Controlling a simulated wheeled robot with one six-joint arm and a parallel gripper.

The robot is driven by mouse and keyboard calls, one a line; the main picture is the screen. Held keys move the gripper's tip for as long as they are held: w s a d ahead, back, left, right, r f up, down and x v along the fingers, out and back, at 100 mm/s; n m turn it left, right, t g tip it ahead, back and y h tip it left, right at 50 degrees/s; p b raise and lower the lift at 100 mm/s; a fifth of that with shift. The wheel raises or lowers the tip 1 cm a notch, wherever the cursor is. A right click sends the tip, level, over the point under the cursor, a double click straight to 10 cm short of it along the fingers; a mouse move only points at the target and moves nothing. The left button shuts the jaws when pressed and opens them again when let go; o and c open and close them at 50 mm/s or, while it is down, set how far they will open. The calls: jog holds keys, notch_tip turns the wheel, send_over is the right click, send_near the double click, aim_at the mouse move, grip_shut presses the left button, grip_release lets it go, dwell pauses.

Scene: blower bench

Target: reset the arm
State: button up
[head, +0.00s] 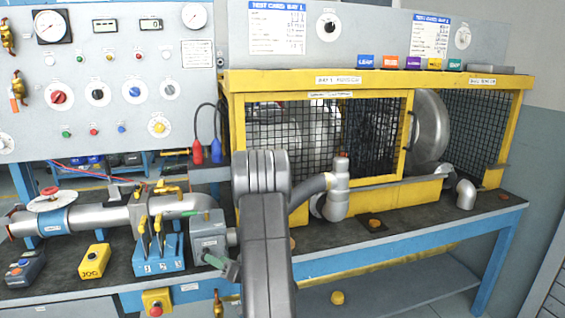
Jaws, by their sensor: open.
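My grey arm rises from the bottom edge at the middle of the head view, in front of the bench, and its rounded top link covers part of the yellow-framed mesh cage (320,80). My gripper's fingers cannot be made out in this view. I see nothing held. Where the hose starts is hidden by my arm.
The bench (385,226) carries a blue lever block (160,255), a yellow jog box (95,262), a grey control box (24,268) and a large pipe (100,217) on the left. A pipe elbow (466,194) stands at right. A gauge panel (105,75) stands behind.

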jog(key=d+n+g+y+p, duration=0.1)
jog(key=d+n+g, duration=0.1)
jog(key=g, duration=0.1)
jog(key=d+n+g+y+p, duration=0.1)
jog(key=d+n+g, duration=0.1)
jog(key=g, duration=0.1)
jog(key=shift+w+d+g+y, duration=0.1)
jog(key=shift+d+g+y, duration=0.1)
jog(key=shift+g+y, duration=0.15)
dwell(0.3)
jog(key=shift+n, duration=0.3)
